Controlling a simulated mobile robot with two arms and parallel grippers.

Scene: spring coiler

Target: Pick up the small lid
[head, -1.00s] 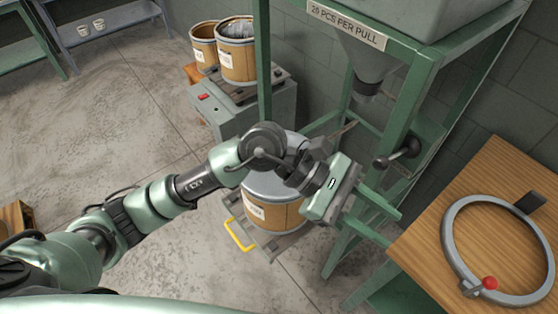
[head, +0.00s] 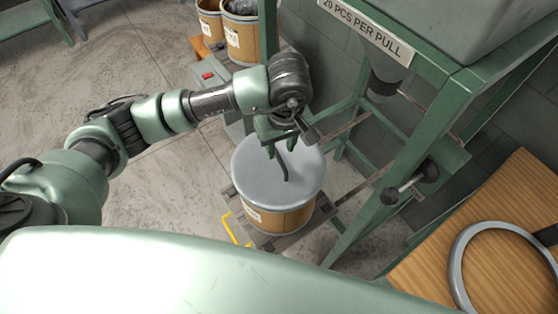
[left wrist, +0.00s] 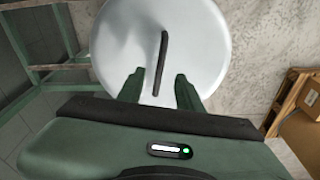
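A round light grey lid (head: 258,183) with a dark bar handle (head: 286,173) lies on a wooden drum (head: 290,219) in the middle of the head view. My left gripper (head: 284,150) points down over the lid. In the left wrist view its two fingers (left wrist: 159,90) are open and stand apart on either side of the lower end of the handle (left wrist: 161,60), over the lid (left wrist: 205,50). I cannot tell how far above the lid the fingertips are. Nothing is held. My right gripper is not in view.
A green frame (head: 435,120) with a hopper outlet (head: 386,78) and a lever (head: 408,182) stands right of the drum. A wooden table with a metal ring (head: 457,262) is at lower right. Two more drums (head: 240,35) stand behind. The floor on the left is clear.

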